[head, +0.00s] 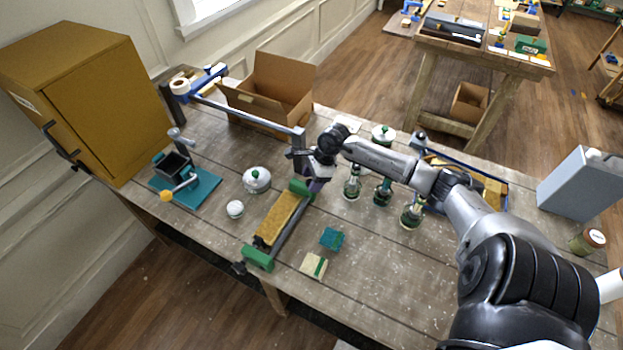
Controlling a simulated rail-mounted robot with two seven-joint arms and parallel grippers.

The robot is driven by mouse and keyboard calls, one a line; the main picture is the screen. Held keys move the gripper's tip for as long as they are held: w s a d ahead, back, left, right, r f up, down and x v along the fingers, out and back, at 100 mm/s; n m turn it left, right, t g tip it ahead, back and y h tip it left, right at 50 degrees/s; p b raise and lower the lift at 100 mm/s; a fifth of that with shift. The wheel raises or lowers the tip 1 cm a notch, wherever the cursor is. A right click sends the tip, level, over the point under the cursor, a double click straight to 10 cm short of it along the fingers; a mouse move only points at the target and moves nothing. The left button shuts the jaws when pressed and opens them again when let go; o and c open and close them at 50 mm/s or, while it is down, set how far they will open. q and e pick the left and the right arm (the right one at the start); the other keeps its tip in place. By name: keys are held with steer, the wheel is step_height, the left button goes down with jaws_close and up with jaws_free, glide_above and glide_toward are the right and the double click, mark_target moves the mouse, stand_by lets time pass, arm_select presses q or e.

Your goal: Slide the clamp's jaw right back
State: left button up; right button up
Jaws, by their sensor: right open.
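What looks like the clamp lies on the workbench left of centre in the head view. It has a dark bar (291,222), a green jaw block (302,188) at the far end and another green block (259,260) with a dark knob at the near end. An ochre board (277,216) lies between the two green blocks. My right gripper (313,180) is open, beside and above the far green block; I cannot tell whether it touches it. The wrist hides part of the area behind. My left gripper is not in view.
A long grey bar with an upright end (298,141) stands close behind my right gripper. Glass bottles (352,188) stand to its right. A white lidded pot (257,180), a teal block (332,239) and a cream-and-green block (313,265) lie near the clamp.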

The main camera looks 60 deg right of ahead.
steer(key=shift+a+f, duration=0.1)
steer(key=shift+f, duration=0.05)
steer(key=shift+c, duration=0.4)
jaws_close()
